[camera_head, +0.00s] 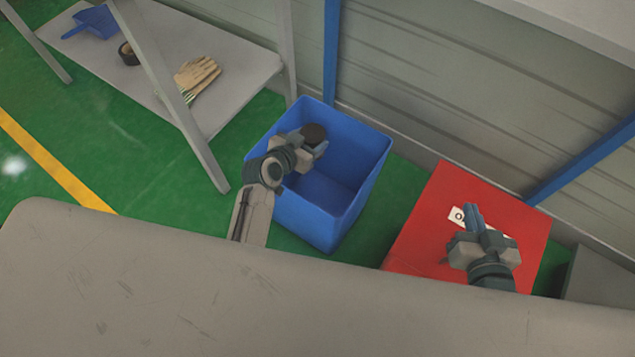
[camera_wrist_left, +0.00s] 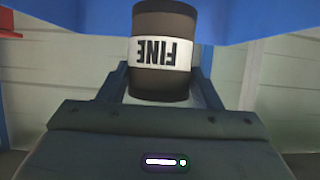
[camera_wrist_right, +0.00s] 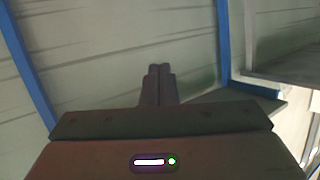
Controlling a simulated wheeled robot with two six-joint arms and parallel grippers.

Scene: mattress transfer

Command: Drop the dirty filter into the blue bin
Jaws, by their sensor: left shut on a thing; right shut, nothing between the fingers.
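The dirty filter (camera_wrist_left: 162,50) is a dark brown cylinder with a white band reading "FINE", seen upside down in the left wrist view. Its dark round end (camera_head: 314,132) shows in the head view. My left gripper (camera_head: 318,148) is shut on the filter and holds it over the blue bin's opening. The blue bin (camera_head: 325,218) is an open, square-mouthed box on the green floor. Its visible inside looks empty, though my left arm hides part of it. My right gripper (camera_head: 472,216) is shut and empty above a red box; its closed fingers (camera_wrist_right: 157,84) show in the right wrist view.
The red box (camera_head: 425,225) with a white label stands right of the bin. A grey bench surface (camera_head: 150,290) fills the front. A shelf (camera_head: 235,65) at upper left holds a blue dustpan (camera_head: 97,22), tape roll (camera_head: 128,53) and gloves (camera_head: 197,76). A ribbed wall is behind.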

